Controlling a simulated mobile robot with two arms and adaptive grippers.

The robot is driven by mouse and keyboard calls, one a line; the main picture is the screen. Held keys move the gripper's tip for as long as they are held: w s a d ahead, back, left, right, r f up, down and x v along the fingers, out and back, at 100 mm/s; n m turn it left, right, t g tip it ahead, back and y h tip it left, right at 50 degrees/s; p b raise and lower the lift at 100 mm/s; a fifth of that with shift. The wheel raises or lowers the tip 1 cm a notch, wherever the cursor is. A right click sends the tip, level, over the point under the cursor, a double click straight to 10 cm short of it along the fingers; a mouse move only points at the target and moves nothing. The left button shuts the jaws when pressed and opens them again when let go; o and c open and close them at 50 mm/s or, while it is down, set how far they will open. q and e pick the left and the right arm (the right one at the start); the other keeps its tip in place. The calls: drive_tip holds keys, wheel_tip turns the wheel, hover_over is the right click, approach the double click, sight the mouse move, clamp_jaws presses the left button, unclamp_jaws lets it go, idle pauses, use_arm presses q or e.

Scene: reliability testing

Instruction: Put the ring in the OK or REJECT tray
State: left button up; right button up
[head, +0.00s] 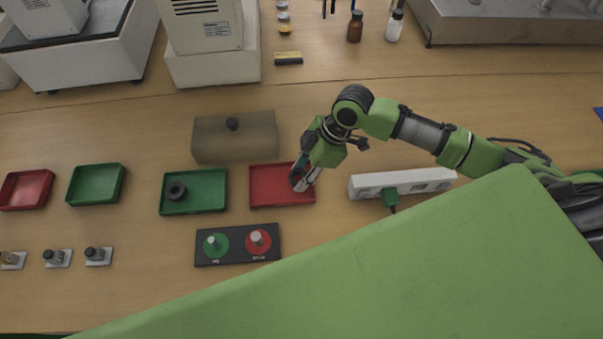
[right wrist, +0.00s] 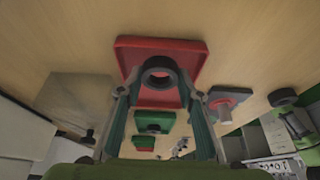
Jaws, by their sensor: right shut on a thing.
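My right gripper (head: 299,183) is over the red tray (head: 276,197) in the head view, pointing down to the left. In the right wrist view a dark ring (right wrist: 160,72) is between its fingers, in front of the red tray (right wrist: 196,52); I cannot tell whether it touches the tray. In the head view the gripper mostly hides this ring. Left of the red tray is a green tray (head: 208,204) with another dark ring (head: 176,191) lying in it. My left gripper is not in view.
A black plate (head: 238,257) with a green and a red disc, each with a peg, lies in front of the trays. A translucent box (head: 235,150) stands behind, and a white power strip (head: 425,180) to the right. Another green (head: 95,184) and red tray (head: 26,190) are further left.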

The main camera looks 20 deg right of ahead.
drive_tip(key=shift+f, duration=0.65)
drive_tip(key=o, duration=1)
drive_tip(key=shift+f, duration=0.1)
drive_tip(key=v, duration=1.2)
